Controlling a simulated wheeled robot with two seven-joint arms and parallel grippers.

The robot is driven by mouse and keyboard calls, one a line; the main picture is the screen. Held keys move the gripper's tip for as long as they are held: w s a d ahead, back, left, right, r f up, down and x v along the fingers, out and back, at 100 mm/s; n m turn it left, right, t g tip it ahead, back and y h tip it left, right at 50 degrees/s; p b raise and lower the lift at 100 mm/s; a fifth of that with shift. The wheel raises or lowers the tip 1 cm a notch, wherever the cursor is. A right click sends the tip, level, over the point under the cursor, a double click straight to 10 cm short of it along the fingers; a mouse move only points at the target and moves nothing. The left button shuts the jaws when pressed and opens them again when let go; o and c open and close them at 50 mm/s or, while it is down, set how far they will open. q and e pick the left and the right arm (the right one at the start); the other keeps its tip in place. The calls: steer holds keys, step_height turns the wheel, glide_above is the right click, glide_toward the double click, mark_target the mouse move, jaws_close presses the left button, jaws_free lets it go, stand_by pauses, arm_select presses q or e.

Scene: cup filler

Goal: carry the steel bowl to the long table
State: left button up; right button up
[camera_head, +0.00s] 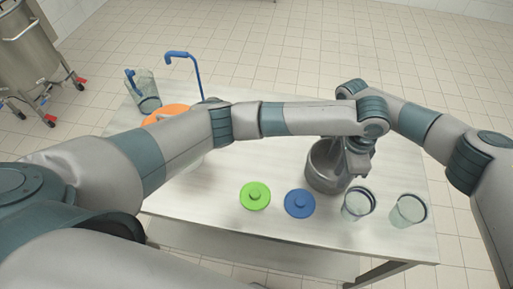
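The steel bowl (323,168) is a deep grey metal vessel on the right part of a pale table (225,225). My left arm reaches across the table from the left. My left gripper (358,166) points down at the bowl's right rim and overlaps it in view. Its fingers are too small and dark to tell whether they are shut on the rim. My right arm comes in from the right and bends behind my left wrist. My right gripper is hidden there. Whether this table is the long table cannot be told.
A green lid (255,196), a blue lid (299,204) and two clear cups (357,204) (407,211) stand near the front edge. A clear jug (143,90), an orange-topped container (166,113) and a blue-handled tool (180,55) are at the back left. A steel tank (27,48) on wheels stands beyond.

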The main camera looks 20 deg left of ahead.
arm_select(q)
steer(key=shift+r, duration=1.6)
arm_select(e)
steer(key=shift+f, duration=0.1)
arm_select(q)
steer(key=shift+w, duration=0.1)
arm_select(e)
steer(key=shift+s, duration=0.1)
steer(key=shift+w+r, duration=0.2)
steer(key=shift+r, duration=3.95)
